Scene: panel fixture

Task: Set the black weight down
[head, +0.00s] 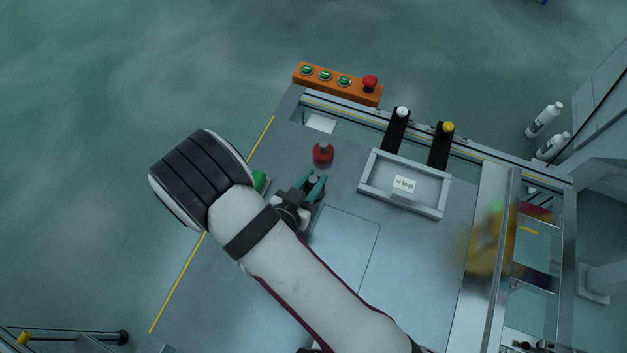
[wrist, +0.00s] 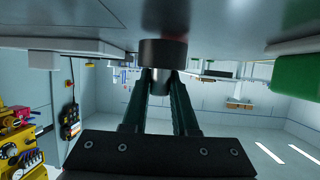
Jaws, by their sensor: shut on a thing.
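The black weight (wrist: 163,52) is a short dark cylinder with a narrower grey knob. In the wrist view the picture is upside down, with the grey table surface (wrist: 90,18) at the top. My gripper (wrist: 160,76) is shut on the knob, with one teal finger on each side. The weight's wide end faces the surface and is very close to it; I cannot tell whether they touch. In the head view my gripper (head: 312,184) is low over the table panel (head: 343,235), and the weight is mostly hidden by the fingers and wrist.
A red weight (head: 323,154) with a grey knob stands just beyond my fingertips. A green block (head: 260,181) is partly hidden beside my wrist. A grey tray (head: 366,187) lies to the right, and an orange button box (head: 330,86) is at the back. The panel's front is clear.

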